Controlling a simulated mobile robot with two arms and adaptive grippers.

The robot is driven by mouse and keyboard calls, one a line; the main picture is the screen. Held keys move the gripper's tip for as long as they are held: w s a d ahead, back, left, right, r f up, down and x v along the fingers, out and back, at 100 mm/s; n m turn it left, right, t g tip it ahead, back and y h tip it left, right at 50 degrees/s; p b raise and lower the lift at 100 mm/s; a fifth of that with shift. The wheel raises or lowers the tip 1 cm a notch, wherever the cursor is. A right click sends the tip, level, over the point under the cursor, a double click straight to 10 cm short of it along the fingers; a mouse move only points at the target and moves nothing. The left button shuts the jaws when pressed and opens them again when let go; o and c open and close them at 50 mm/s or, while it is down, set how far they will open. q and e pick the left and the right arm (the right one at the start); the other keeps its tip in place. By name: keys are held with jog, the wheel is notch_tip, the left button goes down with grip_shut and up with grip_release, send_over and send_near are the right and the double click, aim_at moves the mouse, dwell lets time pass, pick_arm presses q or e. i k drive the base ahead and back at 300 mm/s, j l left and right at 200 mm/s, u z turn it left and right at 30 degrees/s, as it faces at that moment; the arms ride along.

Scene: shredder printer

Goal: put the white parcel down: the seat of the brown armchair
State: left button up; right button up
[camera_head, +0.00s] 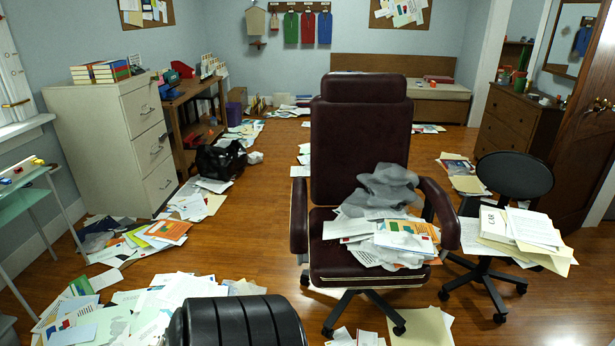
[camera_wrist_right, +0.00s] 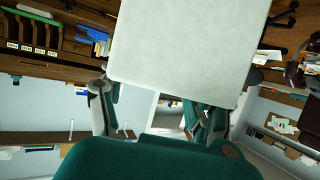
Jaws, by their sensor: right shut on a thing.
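The white parcel (camera_wrist_right: 187,45) fills the upper middle of the right wrist view as a large pale slab with rounded corners. My right gripper (camera_wrist_right: 155,108) is shut on it; parts of the fingers show at either side below its edge. The dark brown armchair (camera_head: 360,139) stands in the middle of the head view, facing me. Its seat (camera_head: 325,258) carries a heap of papers (camera_head: 400,240) and a crumpled grey cloth (camera_head: 385,188); bare seat shows at the left and front. The parcel and both grippers are outside the head view.
A black swivel chair (camera_head: 514,176) bearing papers stands close to the armchair's right. Papers litter the floor on the left (camera_head: 130,310) and around the armchair's base. A filing cabinet (camera_head: 95,125) stands on the left. Bare wooden floor (camera_head: 250,235) lies left of the armchair.

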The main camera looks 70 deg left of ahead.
aim_at(336, 255)
jog(key=i+u, duration=0.4)
jog(key=i, duration=0.95)
jog(key=i+z, duration=0.3)
jog(key=i, duration=0.2)
jog(key=i+z, duration=0.3)
jog(key=i, duration=0.25)
jog(key=i+u, duration=0.1)
jog(key=u, duration=3.1)
